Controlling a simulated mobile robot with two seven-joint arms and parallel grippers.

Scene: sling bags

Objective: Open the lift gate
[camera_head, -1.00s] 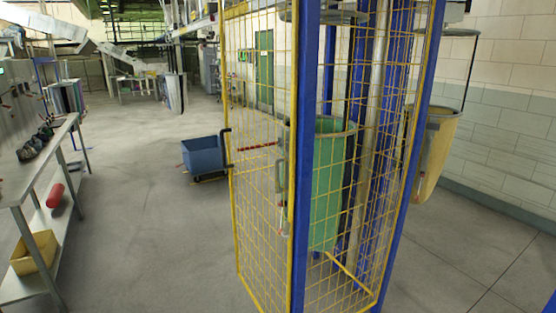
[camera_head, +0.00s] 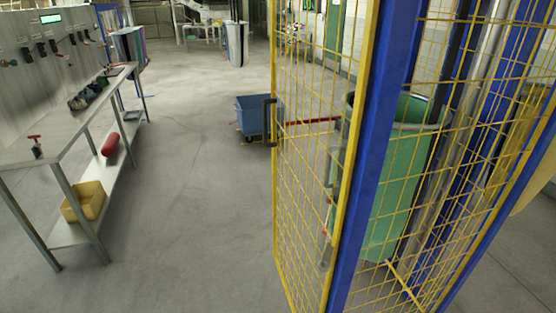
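The lift gate (camera_head: 316,150) is a yellow wire-mesh panel with a yellow frame, at right of centre in the head view. It stands beside a blue post (camera_head: 375,140) of the lift cage, and I cannot tell whether it is latched. A dark handle (camera_head: 268,120) sits on the gate's left edge. A green bag (camera_head: 400,185) hangs behind the mesh, partly hidden by it and the post. Neither of my grippers is in view.
A metal table (camera_head: 75,112) with a lower shelf stands at the left, holding a yellow bin (camera_head: 84,200) and a red cylinder (camera_head: 110,144). A blue cart (camera_head: 252,115) stands beyond the gate's left edge. The grey floor (camera_head: 185,215) between table and gate is clear.

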